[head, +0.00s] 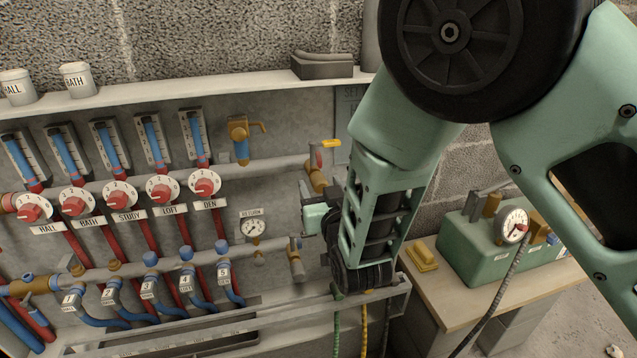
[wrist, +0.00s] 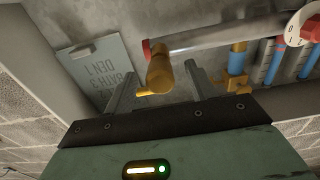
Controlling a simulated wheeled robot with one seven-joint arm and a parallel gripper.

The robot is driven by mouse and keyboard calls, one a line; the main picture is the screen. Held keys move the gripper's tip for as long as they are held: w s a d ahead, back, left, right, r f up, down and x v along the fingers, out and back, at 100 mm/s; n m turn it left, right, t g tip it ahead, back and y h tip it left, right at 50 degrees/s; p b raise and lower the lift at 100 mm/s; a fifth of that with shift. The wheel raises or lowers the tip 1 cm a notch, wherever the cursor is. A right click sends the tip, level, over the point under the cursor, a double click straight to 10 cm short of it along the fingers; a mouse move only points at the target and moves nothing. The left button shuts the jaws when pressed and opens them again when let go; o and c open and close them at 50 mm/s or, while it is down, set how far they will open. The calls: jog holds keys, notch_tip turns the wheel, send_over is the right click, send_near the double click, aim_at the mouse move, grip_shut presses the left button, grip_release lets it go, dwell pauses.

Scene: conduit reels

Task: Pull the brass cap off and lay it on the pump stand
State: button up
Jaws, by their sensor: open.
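The brass cap (wrist: 160,68) is on the end of the upper pipe in the wrist view, by a red collar. A small yellow lever sticks out beside it. In the head view the brass end (head: 317,180) shows just above my gripper (head: 316,200). My gripper, also in the wrist view (wrist: 161,76), is open, with one finger on each side of the cap. I see no finger touching it; the depth between them is hard to judge. The pump stand (head: 437,296) is a wooden-topped bench at the right, with bare top at its front left.
A green pump (head: 486,243) with a gauge and hose stands on the bench, next to a yellow object (head: 422,254). The manifold's dials, valves and red and blue pipes fill the left. A ledge (head: 150,90) runs above; a lower trough (head: 290,310) runs below.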

dwell(0.4)
grip_shut()
jog(key=shift+s, duration=0.1)
jog(key=shift+s, duration=0.1)
jog(key=shift+b+v, duration=0.7)
jog(key=shift+v, duration=2.1)
